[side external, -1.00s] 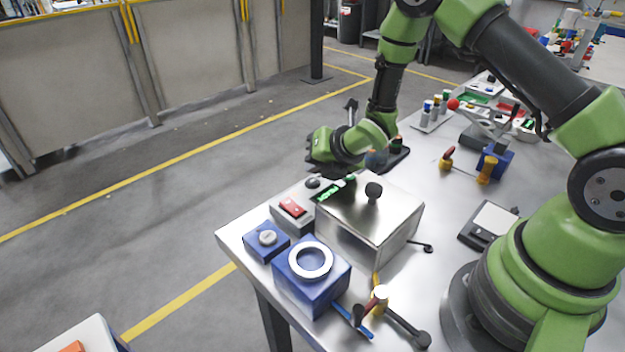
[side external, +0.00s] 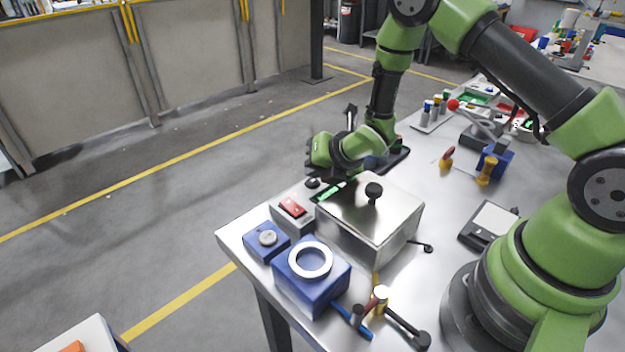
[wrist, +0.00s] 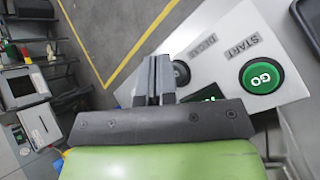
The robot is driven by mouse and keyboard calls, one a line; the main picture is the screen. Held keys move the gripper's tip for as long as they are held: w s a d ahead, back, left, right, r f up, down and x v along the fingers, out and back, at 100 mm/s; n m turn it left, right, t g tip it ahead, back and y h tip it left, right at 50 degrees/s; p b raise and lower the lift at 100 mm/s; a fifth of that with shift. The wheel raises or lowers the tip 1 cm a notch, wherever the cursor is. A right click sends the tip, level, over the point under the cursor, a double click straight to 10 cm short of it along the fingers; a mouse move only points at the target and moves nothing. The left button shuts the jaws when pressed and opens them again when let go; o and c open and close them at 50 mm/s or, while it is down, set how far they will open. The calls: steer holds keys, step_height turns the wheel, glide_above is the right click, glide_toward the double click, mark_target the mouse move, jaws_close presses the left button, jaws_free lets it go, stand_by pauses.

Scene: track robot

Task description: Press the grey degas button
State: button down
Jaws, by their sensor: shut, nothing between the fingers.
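The grey degas button (wrist: 181,73) is a dark round button on a pale panel (wrist: 225,22), beside a label that seems to read DEGAS. In the side view a dark round button (side external: 312,183) shows at the panel's far end, just below my gripper. My gripper (wrist: 153,62) is shut and empty. In the wrist view its fingers lie just left of the degas button and partly overlap its edge; contact cannot be told. In the side view my gripper (side external: 310,168) hangs low over the far end of the panel.
A green GO button (wrist: 262,76), labelled START, lies right of the degas button. Blue blocks (side external: 312,285) stand nearer the camera.

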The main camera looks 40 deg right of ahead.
mark_target(317, 181)
steer(key=shift+s+f, duration=0.3)
steer(key=shift+f, duration=0.35)
stand_by(0.4)
steer(key=shift+s+r, duration=0.25)
steer(key=shift+r, duration=0.45)
steer(key=shift+w+r, duration=0.15)
steer(key=shift+r, duration=2.5)
steer(key=shift+r, duration=0.1)
